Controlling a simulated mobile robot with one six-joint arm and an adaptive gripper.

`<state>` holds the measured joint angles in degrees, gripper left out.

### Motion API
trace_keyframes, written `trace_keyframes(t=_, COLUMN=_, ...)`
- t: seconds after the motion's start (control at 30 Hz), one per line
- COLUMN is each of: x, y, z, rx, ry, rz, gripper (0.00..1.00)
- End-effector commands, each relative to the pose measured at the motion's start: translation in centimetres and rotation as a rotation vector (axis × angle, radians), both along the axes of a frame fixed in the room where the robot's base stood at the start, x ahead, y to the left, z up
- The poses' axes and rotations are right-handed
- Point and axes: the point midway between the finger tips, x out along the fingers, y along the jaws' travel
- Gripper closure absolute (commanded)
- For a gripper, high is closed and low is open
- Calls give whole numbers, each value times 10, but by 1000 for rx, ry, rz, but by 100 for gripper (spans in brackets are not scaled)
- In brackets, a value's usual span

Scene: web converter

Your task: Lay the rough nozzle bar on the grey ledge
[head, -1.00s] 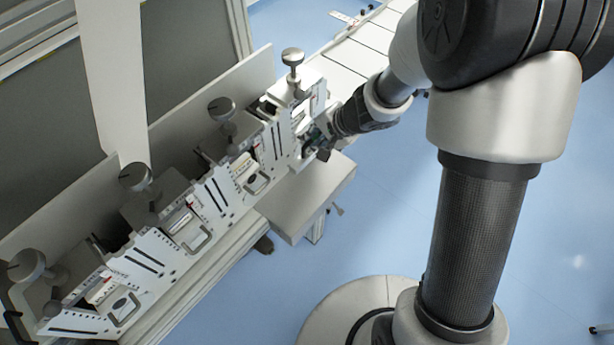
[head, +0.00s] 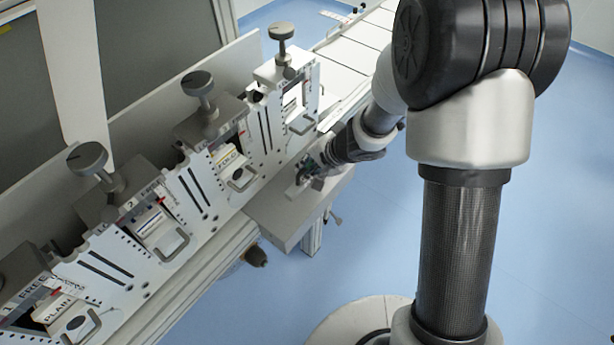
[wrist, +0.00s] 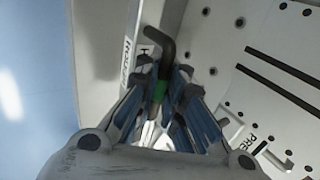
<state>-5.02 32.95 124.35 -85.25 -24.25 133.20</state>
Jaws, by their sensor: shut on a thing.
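My gripper (head: 312,172) is over the grey ledge (head: 285,222), at its machine side. In the wrist view my gripper (wrist: 160,105) is shut around the dark bent handle with a green part, on the rough nozzle bar. The bar's pale lettered face (wrist: 126,62) shows just beyond the fingers, partly legible. Most of the bar is hidden by the fingers and wrist. In the head view I cannot tell whether it touches the ledge, a flat slab jutting from the machine's front.
White slotted station plates (head: 200,190) with grey knobs (head: 198,85) run along the machine behind the ledge. Other labelled bars with handles, such as the one marked PLAIN (head: 58,309), sit in them. The ledge's front left part is bare. Blue floor (head: 370,240) lies beyond its edge.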

Motion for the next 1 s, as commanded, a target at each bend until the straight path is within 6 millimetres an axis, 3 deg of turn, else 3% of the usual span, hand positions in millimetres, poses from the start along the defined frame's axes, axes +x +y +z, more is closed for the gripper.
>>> trace_keyframes(t=0.2, x=0, y=0, z=-34, rx=1, ry=1, rz=0, gripper=100)
trace_keyframes(t=0.63, x=0, y=0, z=-37, rx=1, ry=1, rz=1, gripper=100)
trace_keyframes(t=0.67, x=0, y=0, z=-37, rx=0, ry=1, rz=1, gripper=92)
trace_keyframes(t=1.0, x=-1, y=0, z=-37, rx=-1, ry=2, rz=1, gripper=70)
